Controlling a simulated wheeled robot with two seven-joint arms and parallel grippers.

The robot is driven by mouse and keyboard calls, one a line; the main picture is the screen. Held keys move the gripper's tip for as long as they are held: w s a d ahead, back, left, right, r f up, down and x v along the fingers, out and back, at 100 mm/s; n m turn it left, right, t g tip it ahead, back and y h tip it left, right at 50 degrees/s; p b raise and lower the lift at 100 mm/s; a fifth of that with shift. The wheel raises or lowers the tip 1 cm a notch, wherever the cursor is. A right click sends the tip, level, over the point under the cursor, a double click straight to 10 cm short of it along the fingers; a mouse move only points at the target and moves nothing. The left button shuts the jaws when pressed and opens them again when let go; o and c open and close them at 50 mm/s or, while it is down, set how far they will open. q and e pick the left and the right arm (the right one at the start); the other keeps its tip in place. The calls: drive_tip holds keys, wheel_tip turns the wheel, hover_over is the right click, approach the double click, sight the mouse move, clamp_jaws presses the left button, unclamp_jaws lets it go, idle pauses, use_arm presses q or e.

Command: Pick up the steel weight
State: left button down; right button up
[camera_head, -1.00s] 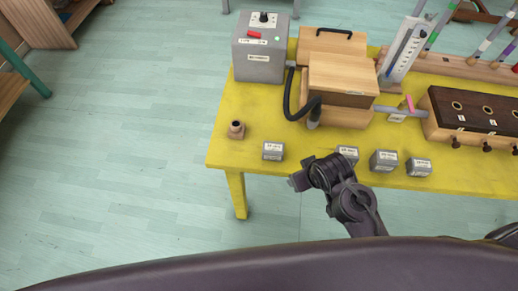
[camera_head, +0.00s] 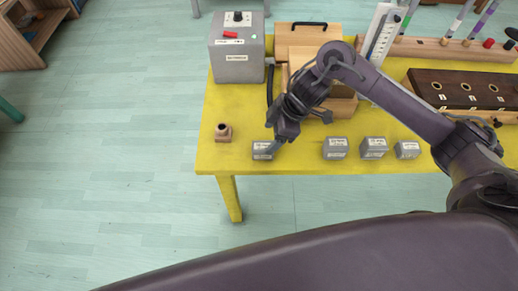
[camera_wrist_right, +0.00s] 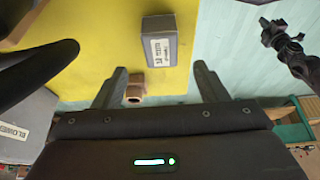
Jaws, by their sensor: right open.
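Several small grey labelled blocks stand along the front of the yellow table; their labels are too small to read, so I cannot tell which is the steel weight. The leftmost grey block (camera_head: 262,150) is below the fingertips of my right gripper (camera_head: 271,148). In the right wrist view this block (camera_wrist_right: 167,42) lies just beyond and between the open fingers of my right gripper (camera_wrist_right: 160,80); nothing is held. Other grey blocks (camera_head: 336,148) (camera_head: 374,147) (camera_head: 407,149) stand to the right. A dark jointed part, seemingly my left gripper (camera_wrist_right: 271,31), shows at the right wrist view's upper right; its jaws are unclear.
A small copper-brown cup (camera_head: 223,133) stands left of the leftmost block. A grey control box (camera_head: 238,60), a wooden box (camera_head: 296,40) and a black hose (camera_head: 270,85) are behind. A dark board with holes (camera_head: 470,90) is at right. The table's front edge is close.

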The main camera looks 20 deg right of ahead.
sight(264, 146)
drive_tip(key=x, duration=0.7)
drive_tip(key=shift+s+d+f, duration=0.15)
drive_tip(key=shift+d+f, duration=0.05)
drive_tip(key=shift+f, duration=0.2)
drive_tip(key=c, duration=1.3)
